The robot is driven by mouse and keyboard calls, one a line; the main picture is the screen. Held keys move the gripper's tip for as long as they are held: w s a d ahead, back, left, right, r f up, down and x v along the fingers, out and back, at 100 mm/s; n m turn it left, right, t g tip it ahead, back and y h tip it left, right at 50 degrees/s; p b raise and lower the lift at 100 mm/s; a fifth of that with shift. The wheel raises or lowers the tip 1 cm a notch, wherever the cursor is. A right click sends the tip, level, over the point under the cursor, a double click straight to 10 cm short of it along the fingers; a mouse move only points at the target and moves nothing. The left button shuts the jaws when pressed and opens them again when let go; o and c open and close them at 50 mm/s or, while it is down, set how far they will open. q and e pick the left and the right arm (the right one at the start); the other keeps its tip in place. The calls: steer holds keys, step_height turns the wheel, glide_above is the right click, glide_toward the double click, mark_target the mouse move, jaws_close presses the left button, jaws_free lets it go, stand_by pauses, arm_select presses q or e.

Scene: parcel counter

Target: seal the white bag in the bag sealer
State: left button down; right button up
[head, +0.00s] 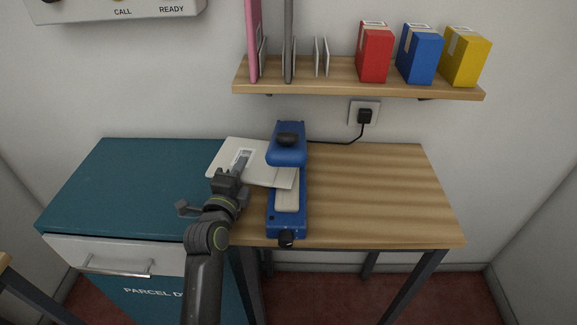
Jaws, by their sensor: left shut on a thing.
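The white bag (273,177) lies flat, with its right end in the opening of the blue bag sealer (287,154). The sealer stands on the wooden table, its upper arm with a black knob raised above the pale lower bed. My left gripper (240,163) is shut on the white bag near its middle left, to the left of the sealer. The gripper covers part of the bag. Whether the bag touches the sealer's bed is hard to tell. My right gripper is not in view.
A teal-topped cabinet (112,185) stands left of the wooden table (385,195). The table right of the sealer is clear. A wall shelf (335,88) above holds red, blue and yellow boxes. The sealer's cord runs to a wall socket (364,113).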

arm_select(q)
steer(key=shift+r, duration=0.4)
steer(key=shift+a, duration=4.5)
steer(key=shift+s+p, duration=0.1)
steer(key=shift+p, duration=0.2)
